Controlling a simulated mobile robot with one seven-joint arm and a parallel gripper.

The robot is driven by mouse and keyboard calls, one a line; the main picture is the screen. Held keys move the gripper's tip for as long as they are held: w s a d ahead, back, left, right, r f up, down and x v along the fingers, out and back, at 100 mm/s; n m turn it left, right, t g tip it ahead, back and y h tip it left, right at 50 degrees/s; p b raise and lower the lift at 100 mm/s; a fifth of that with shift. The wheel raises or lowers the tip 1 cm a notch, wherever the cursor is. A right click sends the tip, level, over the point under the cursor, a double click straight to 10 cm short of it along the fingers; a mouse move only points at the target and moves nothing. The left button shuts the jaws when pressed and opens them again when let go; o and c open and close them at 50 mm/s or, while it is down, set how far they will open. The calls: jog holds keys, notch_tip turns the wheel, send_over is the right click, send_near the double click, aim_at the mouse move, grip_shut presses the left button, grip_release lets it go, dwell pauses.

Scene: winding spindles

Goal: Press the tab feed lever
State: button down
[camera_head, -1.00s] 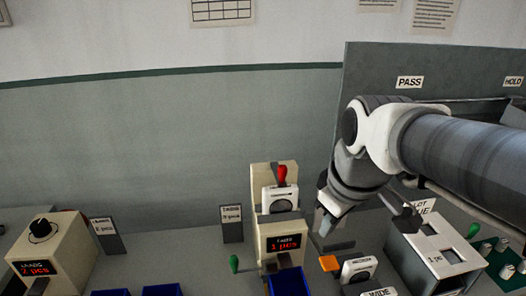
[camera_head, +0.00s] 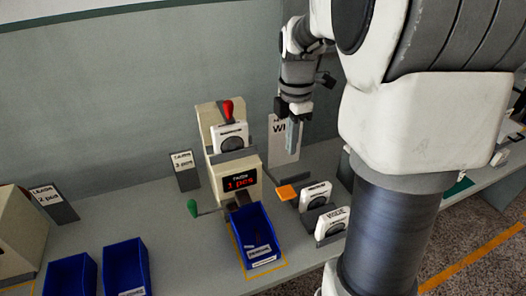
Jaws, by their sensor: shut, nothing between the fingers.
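A beige feeder (camera_head: 225,165) with a red "1 pcs" display stands on the bench. Its small label is too blurred to read surely. A lever with an orange paddle (camera_head: 287,192) sticks out on its right side, and a lever with a green knob (camera_head: 192,207) on its left. A red knob (camera_head: 228,107) is on top. I cannot tell which of these is the tab feed lever. My gripper (camera_head: 293,140) points down, shut and empty, above and apart from the orange paddle.
A blue bin (camera_head: 254,238) sits in front of the feeder. White round-faced units (camera_head: 315,196) stand right of it, and a sign (camera_head: 284,137) stands behind my gripper. Two more blue bins (camera_head: 124,268) and another beige machine (camera_head: 18,225) are at the left.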

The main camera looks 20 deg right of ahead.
aim_at(287, 192)
dwell(0.3)
notch_tip(287, 192, down, 14)
jog(key=shift+f+b, duration=0.1)
jog(key=shift+b, duration=0.4)
